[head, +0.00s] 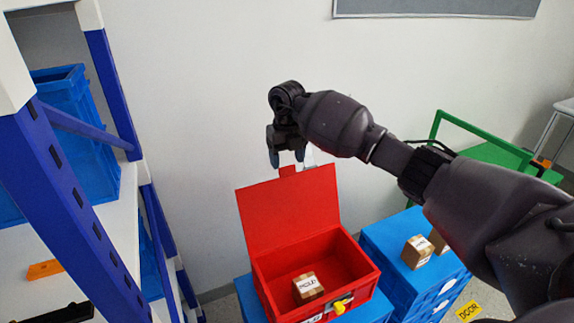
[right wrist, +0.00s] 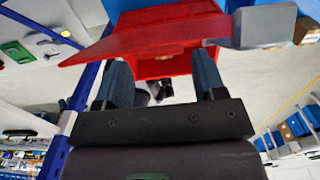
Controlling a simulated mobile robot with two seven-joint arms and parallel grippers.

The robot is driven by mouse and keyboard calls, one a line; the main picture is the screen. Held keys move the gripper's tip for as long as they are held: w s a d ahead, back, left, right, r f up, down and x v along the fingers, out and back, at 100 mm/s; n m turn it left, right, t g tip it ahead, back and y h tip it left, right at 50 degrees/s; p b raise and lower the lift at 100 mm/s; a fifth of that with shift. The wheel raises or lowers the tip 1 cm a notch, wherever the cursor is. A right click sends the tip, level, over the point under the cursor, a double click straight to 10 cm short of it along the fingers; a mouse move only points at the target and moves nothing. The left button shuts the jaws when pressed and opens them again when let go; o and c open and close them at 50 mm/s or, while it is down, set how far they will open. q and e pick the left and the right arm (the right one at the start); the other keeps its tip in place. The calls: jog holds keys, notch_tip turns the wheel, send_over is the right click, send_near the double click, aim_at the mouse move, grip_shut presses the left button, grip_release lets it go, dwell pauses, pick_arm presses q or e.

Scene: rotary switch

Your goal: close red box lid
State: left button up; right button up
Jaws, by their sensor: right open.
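The red box (head: 322,258) stands with its red lid (head: 287,212) raised open, leaning back toward the wall. In the right wrist view, red surfaces of the lid (right wrist: 120,45) show beyond the two spread fingers. A small brown carton (head: 308,288) lies in the box. My left gripper is not in view.
The red box is on a blue crate, and another blue crate (head: 390,240) with small cartons (head: 417,251) stands to its right. A blue and white shelf rack (head: 60,180) fills the left side. The white wall (head: 200,110) is close behind. A yellow knob (head: 339,307) is on the box front.

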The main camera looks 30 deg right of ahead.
jog(key=shift+f, duration=1.25)
jog(key=c, duration=1)
